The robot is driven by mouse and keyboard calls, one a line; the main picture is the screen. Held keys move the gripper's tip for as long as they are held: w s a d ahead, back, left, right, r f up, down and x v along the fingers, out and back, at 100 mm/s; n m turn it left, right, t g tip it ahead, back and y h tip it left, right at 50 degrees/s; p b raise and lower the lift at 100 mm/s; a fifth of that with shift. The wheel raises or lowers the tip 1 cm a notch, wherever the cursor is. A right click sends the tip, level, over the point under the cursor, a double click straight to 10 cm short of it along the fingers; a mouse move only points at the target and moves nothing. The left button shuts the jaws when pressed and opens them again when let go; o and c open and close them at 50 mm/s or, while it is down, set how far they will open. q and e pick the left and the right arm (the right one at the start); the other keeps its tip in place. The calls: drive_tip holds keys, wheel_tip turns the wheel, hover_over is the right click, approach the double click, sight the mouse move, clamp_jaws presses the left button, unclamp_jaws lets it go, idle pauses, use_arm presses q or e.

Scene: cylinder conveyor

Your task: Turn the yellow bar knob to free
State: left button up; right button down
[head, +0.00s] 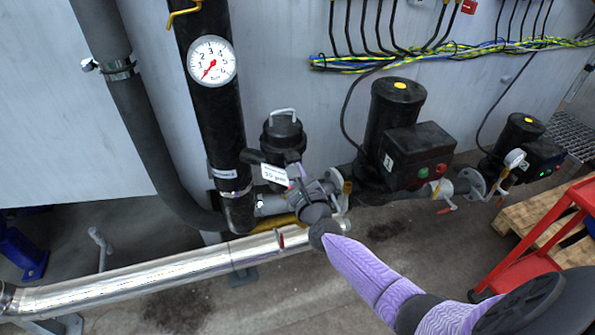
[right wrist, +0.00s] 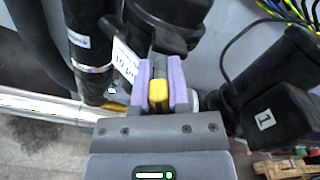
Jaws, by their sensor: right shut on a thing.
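The yellow bar knob (right wrist: 158,93) sits between the two purple fingers of my right gripper (right wrist: 159,78) in the right wrist view. The fingers are shut on it, one on each side. A dark grey part of the bar shows beyond the yellow end. In the head view my right gripper (head: 297,178) reaches in from the lower right to the pipework below the black filter housing (head: 283,135). There the gripper hides the knob. My left gripper is not in view.
A white tag (head: 275,174) hangs just left of my right gripper. A pressure gauge (head: 212,61) is on the black pipe. A black pump (head: 395,100) stands close on the right. A silver pipe (head: 150,278) runs below. A red cart (head: 540,235) is at the right.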

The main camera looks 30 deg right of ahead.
drive_tip(key=f+n, duration=0.1)
drive_tip(key=n, duration=0.8)
drive_tip(key=f+n, duration=0.1)
drive_tip(key=n, duration=0.9)
drive_tip(key=f+n+p, duration=0.1)
drive_tip(key=n, duration=0.8)
drive_tip(key=shift+s+d+n, duration=0.1)
drive_tip(key=shift+d+n, duration=0.1)
drive_tip(key=shift+n, duration=0.2)
drive_tip(key=c, duration=0.6)
unclamp_jaws()
